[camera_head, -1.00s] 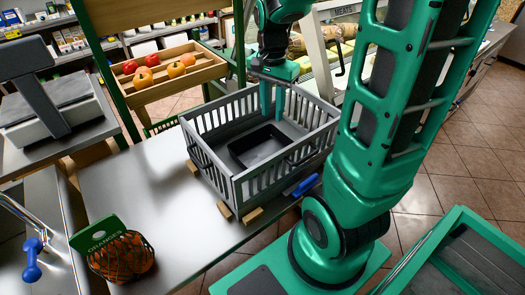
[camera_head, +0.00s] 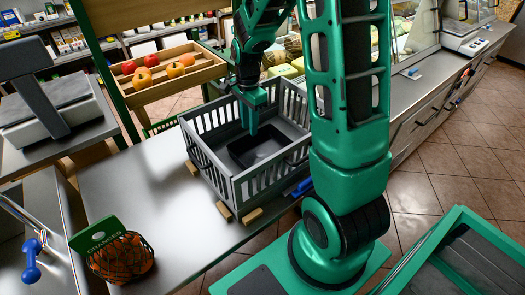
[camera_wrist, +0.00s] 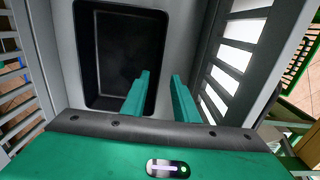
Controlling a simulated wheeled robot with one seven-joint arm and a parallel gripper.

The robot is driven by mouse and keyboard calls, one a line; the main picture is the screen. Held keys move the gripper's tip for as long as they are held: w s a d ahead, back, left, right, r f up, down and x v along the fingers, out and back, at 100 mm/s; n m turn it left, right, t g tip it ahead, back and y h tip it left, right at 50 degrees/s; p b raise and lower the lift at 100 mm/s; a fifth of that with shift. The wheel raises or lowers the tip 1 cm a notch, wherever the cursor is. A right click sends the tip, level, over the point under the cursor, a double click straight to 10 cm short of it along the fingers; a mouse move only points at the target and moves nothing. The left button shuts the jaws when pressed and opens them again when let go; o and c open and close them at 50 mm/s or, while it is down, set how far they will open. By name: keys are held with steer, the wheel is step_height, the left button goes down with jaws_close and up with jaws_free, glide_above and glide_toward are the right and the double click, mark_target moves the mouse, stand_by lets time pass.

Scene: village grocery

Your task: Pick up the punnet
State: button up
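The punnet (camera_head: 258,147) is a black, empty, shallow rectangular tray. It lies on the floor of a grey slatted crate (camera_head: 206,181) on the metal counter. In the wrist view the punnet (camera_wrist: 120,60) fills the upper left, with the crate's wall (camera_wrist: 205,60) to its right. My gripper (camera_head: 251,127) reaches down into the crate, over the far left part of the punnet. In the wrist view my gripper (camera_wrist: 158,85) has its two green fingers apart with nothing between them. The left finger overlaps the punnet's right edge; the right finger is beyond it.
The crate's slatted walls surround the gripper closely. A net of oranges (camera_head: 122,258) with a green label lies at the counter's front left. A blue-handled object (camera_head: 302,187) is beside the crate's right side. A wooden tray (camera_head: 150,95) of fruit stands behind. The counter's left middle is clear.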

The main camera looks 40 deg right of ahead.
mark_target(249, 136)
steer(key=f, duration=0.5)
steer(key=shift+s+a, duration=0.15)
steer(key=shift+a, duration=0.05)
steer(key=shift+r, duration=0.1)
steer(key=shift+c, duration=0.7)
jaws_close()
